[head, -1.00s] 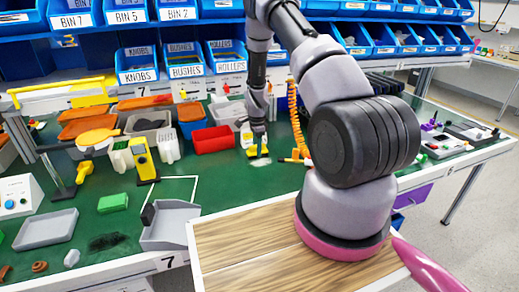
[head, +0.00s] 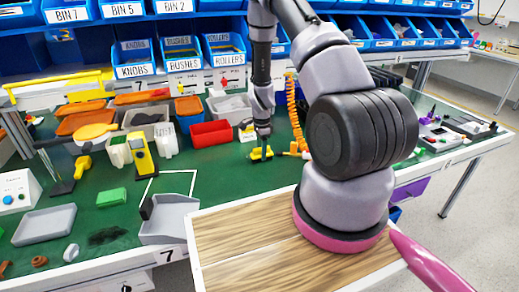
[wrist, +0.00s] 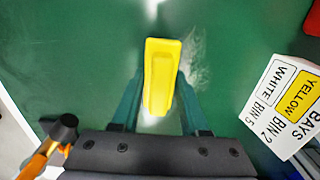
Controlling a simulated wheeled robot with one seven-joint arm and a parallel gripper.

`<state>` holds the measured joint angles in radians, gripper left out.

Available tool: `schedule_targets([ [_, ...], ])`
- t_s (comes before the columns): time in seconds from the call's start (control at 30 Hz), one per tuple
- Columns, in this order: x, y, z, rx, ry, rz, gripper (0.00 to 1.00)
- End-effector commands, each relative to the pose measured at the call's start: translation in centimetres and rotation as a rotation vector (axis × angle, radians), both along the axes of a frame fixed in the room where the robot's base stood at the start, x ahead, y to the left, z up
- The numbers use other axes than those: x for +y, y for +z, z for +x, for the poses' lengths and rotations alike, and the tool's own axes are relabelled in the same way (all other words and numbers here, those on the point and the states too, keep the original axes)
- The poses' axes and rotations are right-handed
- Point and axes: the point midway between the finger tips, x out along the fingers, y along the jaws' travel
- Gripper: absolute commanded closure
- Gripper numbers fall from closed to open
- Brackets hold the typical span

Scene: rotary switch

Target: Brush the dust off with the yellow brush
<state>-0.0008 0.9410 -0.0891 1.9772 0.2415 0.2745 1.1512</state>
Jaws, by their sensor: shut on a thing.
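The yellow brush (head: 257,155) is at the green mat, below my arm. My gripper (head: 263,147) is shut on it, pointing down. In the wrist view the yellow brush (wrist: 161,62) lies between the two teal fingers of my gripper (wrist: 158,88). Pale, streaky dust (wrist: 197,72) shows on the mat just right of the brush. The brush hides the mat beneath it, and I cannot tell whether its bristles touch. In the head view the pale dust is not clearly visible.
A red bin (head: 211,135) stands left of the brush. A bin label card (wrist: 285,108) stands close on the right in the wrist view. An orange coiled hose (head: 296,112) hangs to the right in the head view. A dark smudge (head: 108,237) marks the mat's front left.

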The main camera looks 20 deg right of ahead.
Motion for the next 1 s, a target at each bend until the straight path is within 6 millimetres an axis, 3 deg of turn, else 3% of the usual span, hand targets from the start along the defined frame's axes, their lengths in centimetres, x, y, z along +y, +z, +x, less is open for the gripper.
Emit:
schedule_targets([
  [0.47, 1.5, 0.3, -0.3, 0.0, 0.001, 0.0, 1.0],
  [1.0, 1.5, -0.1, 3.4, -0.001, 0.001, 0.0, 1.0],
])
